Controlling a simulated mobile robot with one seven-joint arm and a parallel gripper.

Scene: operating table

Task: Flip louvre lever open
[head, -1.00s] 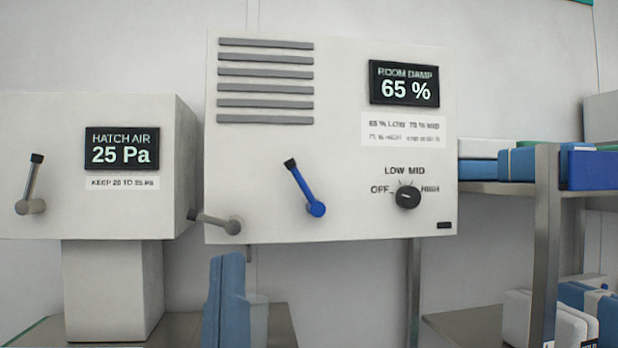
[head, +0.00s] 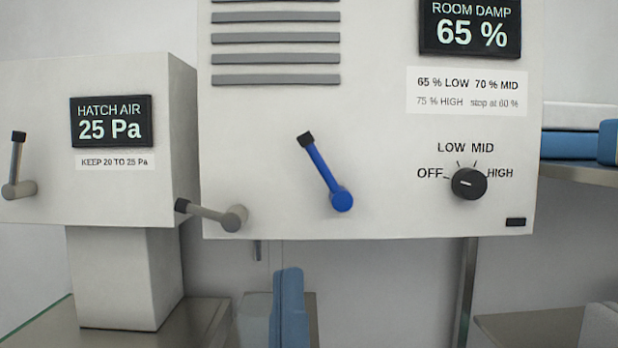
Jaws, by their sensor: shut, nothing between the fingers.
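A white wall box (head: 380,110) fills the middle of the head view, with grey louvre slats (head: 275,58) at its upper left. Below the slats is a blue lever (head: 325,175) with a black tip, its pivot low and its arm leaning up to the left. A grey lever (head: 210,214) at the box's lower left corner lies nearly level, its black tip pointing left. No label shows which one is the louvre lever. The slats look like flat closed bars. My gripper is not in this view.
The box has a "ROOM DAMP 65 %" display (head: 470,28) and a black OFF/LOW/MID/HIGH knob (head: 468,184). At left is a "HATCH AIR 25 Pa" box (head: 110,190) with its own grey lever (head: 17,165). A blue upright object (head: 289,310) stands below. A shelf (head: 580,172) is at right.

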